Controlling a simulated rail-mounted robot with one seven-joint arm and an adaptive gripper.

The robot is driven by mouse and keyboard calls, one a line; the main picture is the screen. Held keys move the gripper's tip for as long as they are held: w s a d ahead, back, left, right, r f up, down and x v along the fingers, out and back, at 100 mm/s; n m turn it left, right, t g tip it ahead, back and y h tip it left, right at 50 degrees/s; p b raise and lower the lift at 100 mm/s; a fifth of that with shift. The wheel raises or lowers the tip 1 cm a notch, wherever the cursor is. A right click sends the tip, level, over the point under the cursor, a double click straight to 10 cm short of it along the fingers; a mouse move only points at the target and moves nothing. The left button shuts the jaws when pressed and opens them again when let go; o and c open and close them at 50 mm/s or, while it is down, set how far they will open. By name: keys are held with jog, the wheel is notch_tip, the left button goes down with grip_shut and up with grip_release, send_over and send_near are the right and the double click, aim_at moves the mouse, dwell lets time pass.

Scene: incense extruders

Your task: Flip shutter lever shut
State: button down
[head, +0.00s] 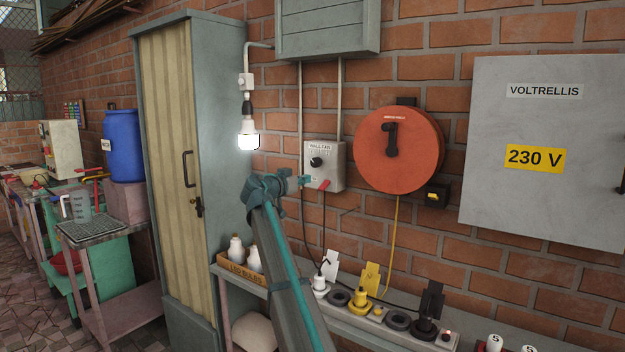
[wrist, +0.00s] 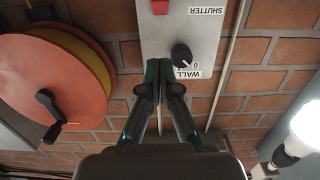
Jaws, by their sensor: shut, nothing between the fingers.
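A grey wall box (head: 335,172) carries a black knob (head: 316,162) at its upper left and a small red shutter lever (head: 323,184) near its bottom edge. In the wrist view, which is upside down, the box (wrist: 205,35) has the knob (wrist: 181,55) and a SHUTTER label. The red lever (wrist: 160,7) is cut off by the top edge there. My gripper (head: 305,182) is at the box's lower left, just left of the lever. In the wrist view my gripper (wrist: 158,68) has its fingertips together, empty, beside the knob. Contact with the box cannot be told.
A red cable reel (head: 398,150) hangs right of the box. A lit bulb (head: 248,136) hangs left, beside a tall cabinet (head: 172,150). Below, a shelf (head: 300,310) holds a box of bulbs (head: 240,262), plugs and a power strip. Cables hang below the wall box.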

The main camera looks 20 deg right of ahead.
jog(key=shift+f+v, duration=0.2)
jog(key=shift+v, duration=0.75)
jog(key=shift+f+v, duration=0.25)
jog(key=shift+v, duration=0.75)
